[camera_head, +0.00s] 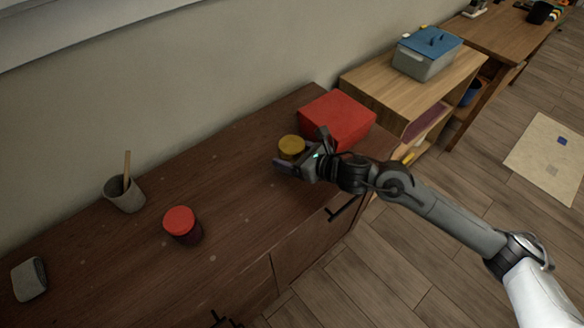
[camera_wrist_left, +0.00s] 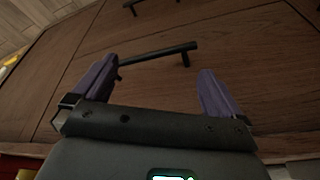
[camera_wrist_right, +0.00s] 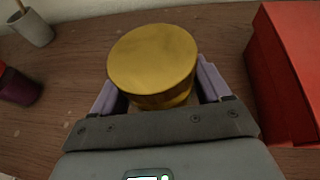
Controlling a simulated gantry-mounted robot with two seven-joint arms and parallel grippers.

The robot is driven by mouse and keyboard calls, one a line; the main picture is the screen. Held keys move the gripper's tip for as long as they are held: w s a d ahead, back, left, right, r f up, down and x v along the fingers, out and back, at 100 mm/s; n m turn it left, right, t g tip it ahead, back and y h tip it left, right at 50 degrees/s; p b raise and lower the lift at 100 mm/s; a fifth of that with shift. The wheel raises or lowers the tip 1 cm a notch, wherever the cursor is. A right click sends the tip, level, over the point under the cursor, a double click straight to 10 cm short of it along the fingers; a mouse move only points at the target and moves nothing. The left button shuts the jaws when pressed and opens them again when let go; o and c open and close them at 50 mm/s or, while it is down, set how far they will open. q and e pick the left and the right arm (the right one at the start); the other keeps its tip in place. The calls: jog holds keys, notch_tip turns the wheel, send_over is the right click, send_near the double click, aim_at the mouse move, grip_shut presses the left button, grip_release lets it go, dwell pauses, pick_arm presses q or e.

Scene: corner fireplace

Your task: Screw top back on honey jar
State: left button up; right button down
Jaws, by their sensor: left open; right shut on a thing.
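The honey jar (camera_head: 291,146), with a round gold top, stands near the back of the brown cabinet top, left of a red box. It also shows in the right wrist view (camera_wrist_right: 152,60), its gold top facing up between the fingers. My right gripper (camera_head: 302,150) is shut on the jar from the front right. The jar's lower part is mostly hidden by the gripper, so I cannot tell how the top sits on it. My left gripper (camera_wrist_left: 158,88) is open and empty, facing the cabinet's wooden front and a dark handle; I do not see it in the head view.
The red box (camera_head: 337,119) stands close right of the honey jar. A dark jar with a red lid (camera_head: 181,222), a grey cup (camera_head: 125,196) with a wooden stick and a grey block (camera_head: 29,279) stand to the left. The cabinet top between them is clear. A drawer handle (camera_head: 345,208) sticks out in front.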

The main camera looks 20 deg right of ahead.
aim_at(292, 162)
jog(key=shift+f+b, duration=0.3)
jog(key=shift+f, duration=1.05)
jog(key=shift+f, duration=0.2)
grip_release()
